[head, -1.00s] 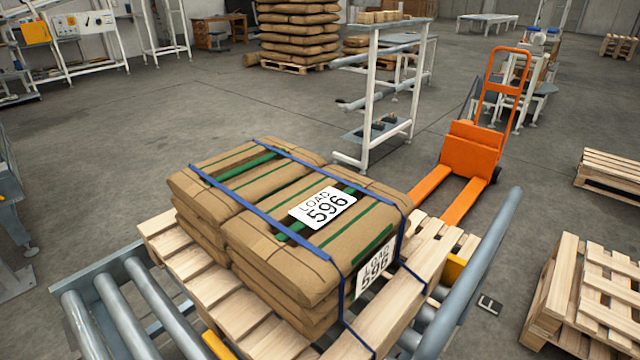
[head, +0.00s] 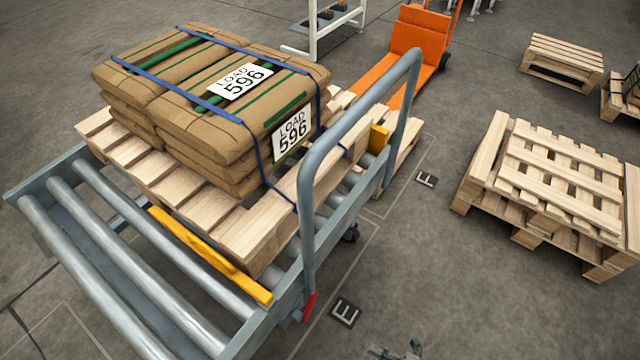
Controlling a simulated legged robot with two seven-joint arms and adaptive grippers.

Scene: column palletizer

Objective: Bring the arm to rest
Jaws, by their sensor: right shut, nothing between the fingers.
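My right gripper (head: 396,352) just enters the head view at the bottom edge, right of centre. Only its dark tip shows, low over the grey floor. It is shut and holds nothing. The rest of my right arm is out of view. My left gripper is not in view.
A grey roller cart (head: 90,168) with a curved handle (head: 308,190) bears a pallet (head: 232,228) of strapped sacks (head: 190,120) labelled LOAD 596. Wooden pallets (head: 555,165) stand at right. An orange pallet truck (head: 418,38) is behind. Floor between is clear.

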